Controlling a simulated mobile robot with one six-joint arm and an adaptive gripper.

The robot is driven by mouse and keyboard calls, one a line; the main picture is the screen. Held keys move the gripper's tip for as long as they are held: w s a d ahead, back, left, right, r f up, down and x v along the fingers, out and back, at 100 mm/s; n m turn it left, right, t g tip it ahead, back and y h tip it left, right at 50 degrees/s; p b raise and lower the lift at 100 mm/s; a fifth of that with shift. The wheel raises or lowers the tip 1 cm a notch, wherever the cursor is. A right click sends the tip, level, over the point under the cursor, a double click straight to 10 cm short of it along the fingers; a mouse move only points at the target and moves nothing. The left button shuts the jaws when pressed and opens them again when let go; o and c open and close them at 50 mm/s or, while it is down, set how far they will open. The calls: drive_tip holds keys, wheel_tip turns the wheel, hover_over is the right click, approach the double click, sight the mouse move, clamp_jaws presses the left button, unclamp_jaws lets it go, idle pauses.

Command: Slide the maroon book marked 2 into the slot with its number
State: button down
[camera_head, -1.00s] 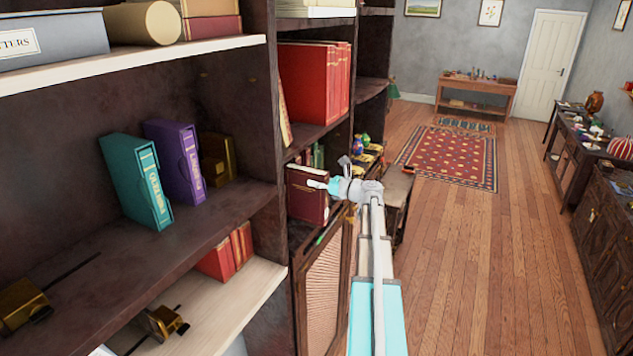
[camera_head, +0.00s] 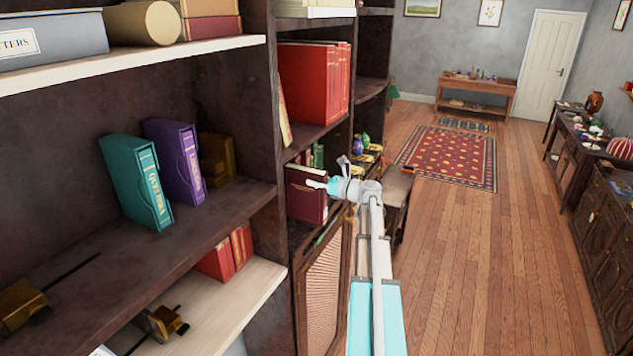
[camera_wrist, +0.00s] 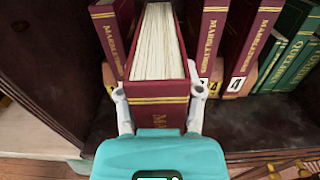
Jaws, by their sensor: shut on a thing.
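The maroon book (camera_wrist: 158,97) stands upright with its spine toward me and its page edges showing on top. My gripper (camera_wrist: 157,104) is shut on it, one finger on each side near the spine. In the wrist view the book sits between a maroon book on the left (camera_wrist: 109,35) and maroon books on the right (camera_wrist: 210,40), its front end sticking out nearer to me than theirs. The held book's number and the slot's label are hidden. The head view shows the held book (camera_head: 305,197) at the shelf, with my gripper (camera_head: 318,186) on it.
Green books (camera_wrist: 288,50) stand to the right on the same shelf. A dark shelf upright (camera_wrist: 45,60) is close on the left. Red volumes (camera_head: 312,85) fill the shelf above. A wooden bench (camera_head: 398,195) stands beyond my arm. The floor to the right is clear.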

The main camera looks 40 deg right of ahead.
drive_tip(key=shift+x, duration=1.4)
idle(0.4)
drive_tip(key=shift+s, duration=0.25)
drive_tip(key=shift+s+d, duration=0.25)
drive_tip(key=shift+s, duration=0.3)
drive_tip(key=shift+r+t+y+b, duration=0.1)
drive_tip(key=shift+t+y+b, duration=0.2)
drive_tip(key=shift+t+b, duration=0.35)
idle(1.2)
idle(0.6)
